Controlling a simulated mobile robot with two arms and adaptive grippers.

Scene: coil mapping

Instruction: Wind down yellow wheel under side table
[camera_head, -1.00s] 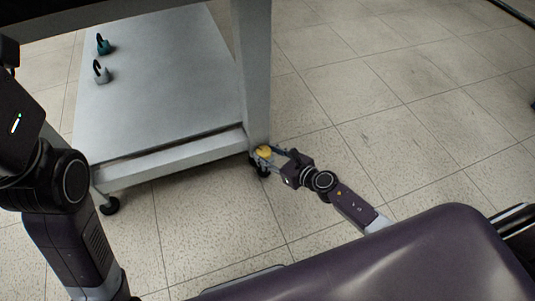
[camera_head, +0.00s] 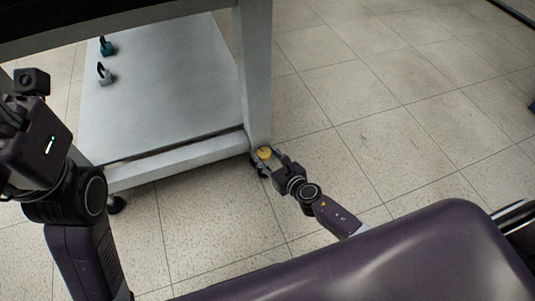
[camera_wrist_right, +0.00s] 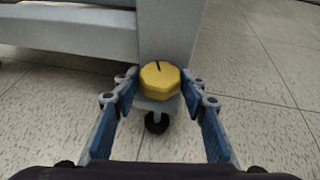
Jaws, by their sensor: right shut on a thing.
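The yellow wheel (camera_head: 264,153) sits at the foot of the side table's near right leg (camera_head: 256,80). In the right wrist view the yellow wheel (camera_wrist_right: 160,82) is a faceted knob with a dark mark on its top, just above a black caster (camera_wrist_right: 157,122). My right gripper (camera_head: 267,157) is shut on the yellow wheel; in the right wrist view its two blue-padded fingers (camera_wrist_right: 159,78) press on opposite sides of it. My left arm is at the left of the head view, but its gripper fingers are not visible.
The side table has a grey lower shelf (camera_head: 170,95) bearing a teal weight-like object (camera_head: 106,47) and a grey one (camera_head: 104,75), both with black loops. Tiled floor (camera_head: 400,110) to the right of the table is clear.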

